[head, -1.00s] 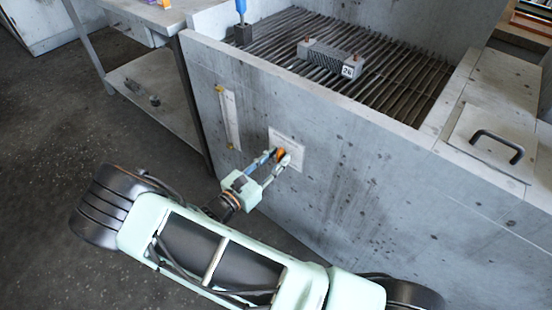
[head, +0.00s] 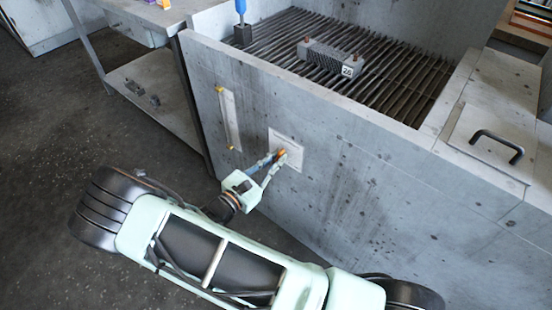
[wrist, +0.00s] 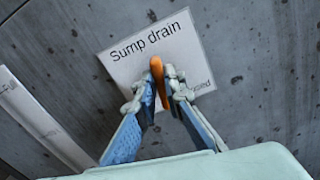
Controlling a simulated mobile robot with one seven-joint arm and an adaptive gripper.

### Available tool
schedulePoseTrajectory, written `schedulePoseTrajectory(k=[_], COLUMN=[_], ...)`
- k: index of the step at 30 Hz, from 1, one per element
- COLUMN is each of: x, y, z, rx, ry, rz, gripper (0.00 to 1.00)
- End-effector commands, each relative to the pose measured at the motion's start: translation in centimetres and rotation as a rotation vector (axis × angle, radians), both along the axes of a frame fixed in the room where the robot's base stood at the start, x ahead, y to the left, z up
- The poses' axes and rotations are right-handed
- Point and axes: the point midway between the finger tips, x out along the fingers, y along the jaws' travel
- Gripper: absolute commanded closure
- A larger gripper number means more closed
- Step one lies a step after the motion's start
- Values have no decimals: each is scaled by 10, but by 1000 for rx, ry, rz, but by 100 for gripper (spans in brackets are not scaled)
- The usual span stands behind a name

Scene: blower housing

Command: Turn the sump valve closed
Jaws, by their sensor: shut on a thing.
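The sump valve shows as an orange handle (wrist: 158,80) in the wrist view, standing out in front of a white placard (wrist: 190,52) that reads "Sump drain". The handle is also a small orange spot in the head view (head: 282,154). My gripper (wrist: 157,92) has its two fingertips on either side of the handle and is shut on it. In the head view my gripper (head: 277,158) reaches the placard (head: 284,136) on the housing's front wall. A lower word on the placard is partly hidden by a finger; only its end, like "osed", shows. The valve's body is hidden.
A white strip with yellow end fittings (head: 229,120) is on the wall left of the placard. Above the wall is a slatted grate (head: 400,85) bearing a grey block (head: 331,60). A lid with a black handle (head: 497,143) is at right. A side table (head: 150,85) stands at left.

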Motion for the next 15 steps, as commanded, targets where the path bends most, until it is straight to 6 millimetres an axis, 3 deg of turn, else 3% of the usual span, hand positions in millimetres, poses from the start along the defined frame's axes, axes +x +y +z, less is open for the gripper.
schedulePoseTrajectory(k=[15], x=[-2], y=[-2], z=[-2], rx=[377], ry=[-294], rz=[1], gripper=[100])
